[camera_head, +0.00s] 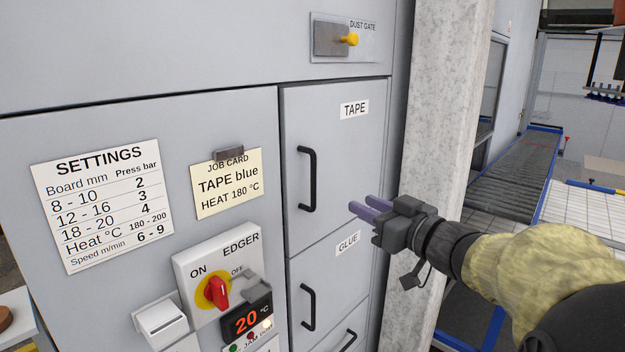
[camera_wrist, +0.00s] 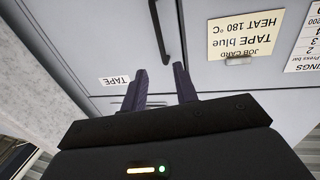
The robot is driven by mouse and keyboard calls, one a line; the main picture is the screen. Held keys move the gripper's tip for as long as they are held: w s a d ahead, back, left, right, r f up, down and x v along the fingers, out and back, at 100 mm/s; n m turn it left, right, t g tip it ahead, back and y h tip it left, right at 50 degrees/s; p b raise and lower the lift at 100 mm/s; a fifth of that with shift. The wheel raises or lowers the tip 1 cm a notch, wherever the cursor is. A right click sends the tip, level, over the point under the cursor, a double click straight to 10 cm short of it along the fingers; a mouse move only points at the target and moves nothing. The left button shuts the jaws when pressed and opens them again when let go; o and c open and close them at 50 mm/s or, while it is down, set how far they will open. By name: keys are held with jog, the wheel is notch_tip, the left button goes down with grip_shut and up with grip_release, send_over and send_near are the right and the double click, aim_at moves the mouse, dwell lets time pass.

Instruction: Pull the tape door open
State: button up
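The tape door (camera_head: 345,150) is a grey panel labelled TAPE, and it looks shut, flush with the panels around it. Its black vertical bar handle (camera_head: 311,180) is on the door's left side. My gripper (camera_head: 362,206) is in front of the door's lower right part, to the right of the handle. Its two purple fingers are apart with nothing between them. In the wrist view the handle (camera_wrist: 159,28) shows beyond the open fingertips (camera_wrist: 160,68), roughly in line with the gap. The handle is not touched.
The glue door (camera_head: 330,282) with a similar handle is just below. To the left are the edger switch panel (camera_head: 220,275), job card (camera_head: 228,184) and settings sheet (camera_head: 103,205). A concrete pillar (camera_head: 445,100) stands close on the right, with a roller conveyor (camera_head: 515,165) beyond.

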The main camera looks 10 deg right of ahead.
aim_at(315, 180)
jog(key=p+x, duration=0.4)
jog(key=x, duration=1.3)
jog(key=shift+f, duration=0.1)
grip_shut()
